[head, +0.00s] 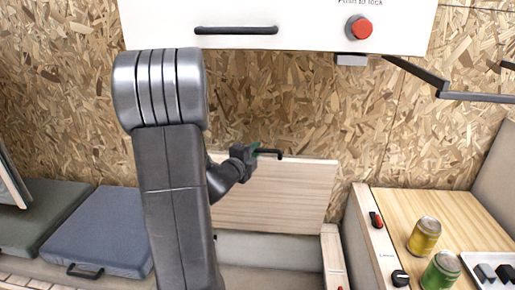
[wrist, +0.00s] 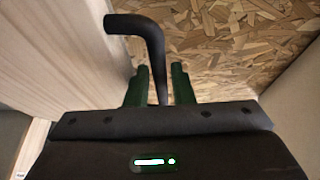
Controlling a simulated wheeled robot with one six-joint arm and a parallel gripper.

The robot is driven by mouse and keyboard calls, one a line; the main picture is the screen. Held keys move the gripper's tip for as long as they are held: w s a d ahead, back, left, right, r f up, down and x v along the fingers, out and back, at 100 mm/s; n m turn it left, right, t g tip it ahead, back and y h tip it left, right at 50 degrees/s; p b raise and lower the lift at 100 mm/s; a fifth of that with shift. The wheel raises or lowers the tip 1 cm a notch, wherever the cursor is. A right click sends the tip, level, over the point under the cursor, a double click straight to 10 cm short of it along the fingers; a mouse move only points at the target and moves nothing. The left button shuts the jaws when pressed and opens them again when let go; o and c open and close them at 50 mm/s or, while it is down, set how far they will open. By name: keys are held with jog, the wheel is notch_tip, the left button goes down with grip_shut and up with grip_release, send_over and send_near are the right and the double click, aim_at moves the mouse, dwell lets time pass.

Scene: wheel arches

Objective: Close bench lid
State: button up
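The bench lid (head: 275,200) is a pale wood panel standing raised, close to upright, over the bench in the head view. It fills the left side of the wrist view (wrist: 50,55). Its black handle (head: 268,152) is at the top edge and shows as a bent bar in the wrist view (wrist: 150,35). My gripper (head: 254,150) is at the left end of the handle. In the wrist view the green fingers (wrist: 160,85) stand apart with the handle bar between them and narrow gaps beside it. Firm contact does not show.
A white overhead cabinet (head: 300,18) with a red button hangs above. At right, a wooden counter (head: 400,210) holds a yellow can (head: 424,236), a green can (head: 441,271) and a tray. A blue cushion (head: 100,232) lies at left. A black bracket (head: 440,85) juts from the right.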

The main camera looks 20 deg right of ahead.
jog(key=shift+x, duration=1.4)
grip_shut()
jog(key=shift+s+f, duration=0.1)
